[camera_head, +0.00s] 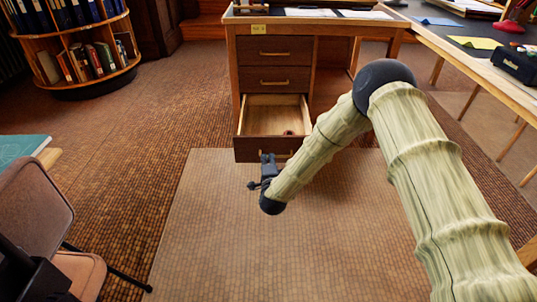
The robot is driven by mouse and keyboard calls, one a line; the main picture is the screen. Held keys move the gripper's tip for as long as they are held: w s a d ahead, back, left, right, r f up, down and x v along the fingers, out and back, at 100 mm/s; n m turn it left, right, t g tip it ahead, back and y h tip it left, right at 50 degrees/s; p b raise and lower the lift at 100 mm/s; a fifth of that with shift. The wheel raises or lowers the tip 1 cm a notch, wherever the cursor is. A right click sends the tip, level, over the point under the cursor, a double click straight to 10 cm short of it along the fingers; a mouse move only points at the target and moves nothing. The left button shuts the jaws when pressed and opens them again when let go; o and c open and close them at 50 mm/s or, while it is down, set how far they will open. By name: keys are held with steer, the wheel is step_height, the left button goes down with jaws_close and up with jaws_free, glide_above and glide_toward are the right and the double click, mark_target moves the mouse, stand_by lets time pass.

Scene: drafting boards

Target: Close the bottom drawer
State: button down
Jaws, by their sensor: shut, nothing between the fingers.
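The bottom drawer (257,143) of the wooden desk is pulled out, and its pale inside shows. A small reddish-brown item (288,133) lies near its front right, partly hidden by my arm. The drawer's dark front stands at the near end, with its handle partly hidden behind my gripper. My gripper (267,161) is shut and empty, in front of the drawer front at its middle. I cannot tell whether it touches the front. The two drawers above, the middle one (275,80) and the top one (275,50), are shut.
The desk (238,70) has an open knee space to the right. A chair (40,215) stands at the lower left, and a round bookcase (75,55) at the upper left. A long table (480,70) runs along the right. The mat (210,235) before the desk is clear.

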mark_target(268, 139)
steer(key=shift+m+t+h, duration=0.5)
steer(key=shift+m, duration=0.4)
steer(key=w+f+b, duration=0.1)
steer(key=w+b, duration=0.2)
steer(key=w, duration=0.1)
steer(key=w+f+b, duration=0.1)
steer(key=w+b, duration=0.2)
steer(key=w, duration=0.2)
steer(key=w+b, duration=0.3)
steer(key=w, duration=0.1)
steer(key=shift+w+f+b, duration=0.3)
steer(key=shift+f+b, duration=0.1)
